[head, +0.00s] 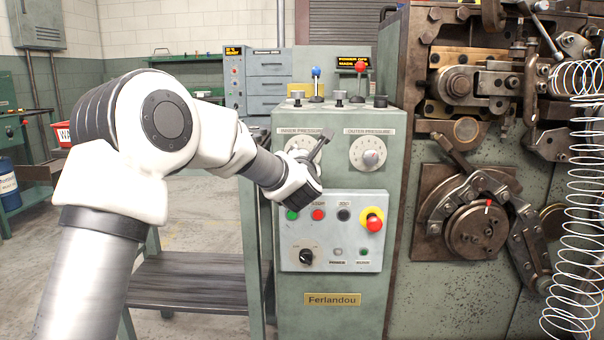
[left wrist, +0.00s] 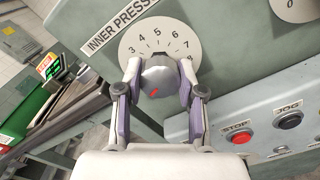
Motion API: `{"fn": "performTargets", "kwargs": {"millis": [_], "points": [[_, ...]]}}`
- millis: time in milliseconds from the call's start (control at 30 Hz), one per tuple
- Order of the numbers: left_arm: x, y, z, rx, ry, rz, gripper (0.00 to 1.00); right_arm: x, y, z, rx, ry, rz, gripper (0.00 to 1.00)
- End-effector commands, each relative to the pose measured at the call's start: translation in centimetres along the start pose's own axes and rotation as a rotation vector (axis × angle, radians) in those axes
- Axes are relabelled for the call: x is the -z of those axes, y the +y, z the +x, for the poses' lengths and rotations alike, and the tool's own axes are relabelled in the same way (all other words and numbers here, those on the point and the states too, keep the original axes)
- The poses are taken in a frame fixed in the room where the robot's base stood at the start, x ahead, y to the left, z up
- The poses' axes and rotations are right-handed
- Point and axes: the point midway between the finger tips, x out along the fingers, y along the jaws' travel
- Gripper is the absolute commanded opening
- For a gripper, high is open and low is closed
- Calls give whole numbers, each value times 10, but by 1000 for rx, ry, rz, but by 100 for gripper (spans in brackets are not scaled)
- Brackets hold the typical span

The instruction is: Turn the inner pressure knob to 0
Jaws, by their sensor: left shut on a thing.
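The inner pressure dial (head: 297,143) is a white disc on the green control cabinet, partly hidden behind my left gripper (head: 318,150). In the left wrist view the grey inner pressure knob (left wrist: 160,72) stands in the middle of this dial (left wrist: 134,44). Numbers from 3 to 8 show along the dial's upper arc; its lower part is hidden. A short red mark (left wrist: 154,92) shows on the knob's face; I cannot tell which number it matches. My left gripper (left wrist: 159,80) is shut on the knob, one finger on each side. My right gripper is not in view.
The outer pressure dial (head: 368,153) is to the right of the inner one. Below is a button panel (head: 330,235) with a red emergency stop (head: 374,222) sticking out. Levers (head: 316,82) rise from the cabinet top. The coiler machine (head: 470,200) stands at the right.

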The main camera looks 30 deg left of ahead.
Motion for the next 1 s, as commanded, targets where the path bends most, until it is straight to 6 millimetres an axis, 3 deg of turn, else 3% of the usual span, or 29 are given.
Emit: {"fn": "performTargets", "kwargs": {"millis": [33, 300, 900, 933, 967, 1000], "points": [[5, -4, 0, 0, 0, -33, 3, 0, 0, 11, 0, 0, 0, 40], [2, -2, 0, 1, 1, -160, 3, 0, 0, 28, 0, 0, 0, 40], [1, -1, 0, 2, 3, -203, 3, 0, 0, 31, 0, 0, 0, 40], [1, -1, 0, 2, 3, -203, 49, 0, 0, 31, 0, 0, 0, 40], [1, -1, 0, 2, 3, -202, 59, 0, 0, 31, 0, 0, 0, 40], [1, -1, 0, 2, 3, -202, 64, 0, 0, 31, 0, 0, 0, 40]]}}
